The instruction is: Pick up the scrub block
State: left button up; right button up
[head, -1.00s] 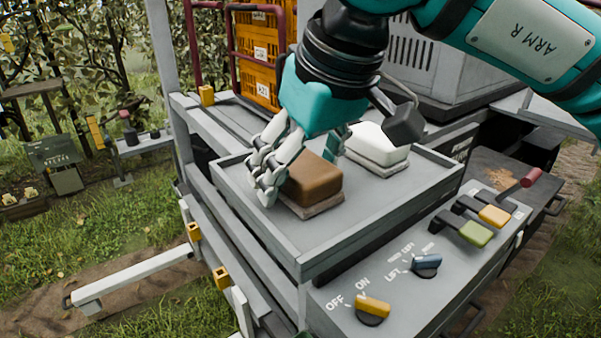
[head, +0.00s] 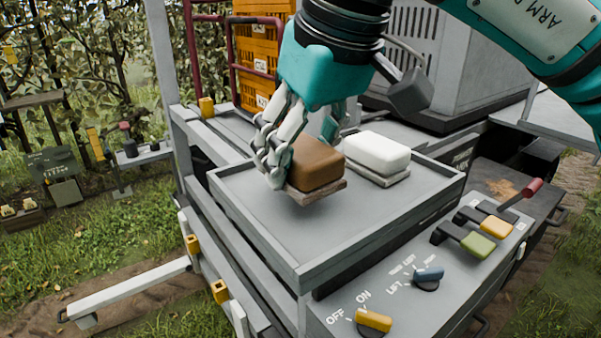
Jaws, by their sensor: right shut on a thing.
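A brown block (head: 318,163) with a thin grey-brown pad under it is in the middle of the head view. My right gripper (head: 300,150) is shut on the brown block, with fingers on its left side and behind it. The block is held a little above the grey tray (head: 370,228). A white block (head: 377,152) on a similar grey pad rests in the tray to the right, apart from the brown one. Which of the two is called the scrub block cannot be read from the picture. My left gripper is not in view.
The tray has a raised rim. Orange crates (head: 256,60) stand behind. The front of the tray is clear.

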jog(key=s+d+r+b, duration=0.1)
jog(key=s+d+b, duration=0.1)
jog(key=d, duration=0.5)
jog(key=s+d+r+b, duration=0.1)
jog(key=s+d+b, duration=0.1)
jog(key=d, duration=0.6)
jog(key=shift+d, duration=0.25)
jog(key=o, duration=0.5)
jog(key=shift+a, duration=0.1)
jog(key=c, duration=0.3)
jog(key=shift+c, duration=0.2)
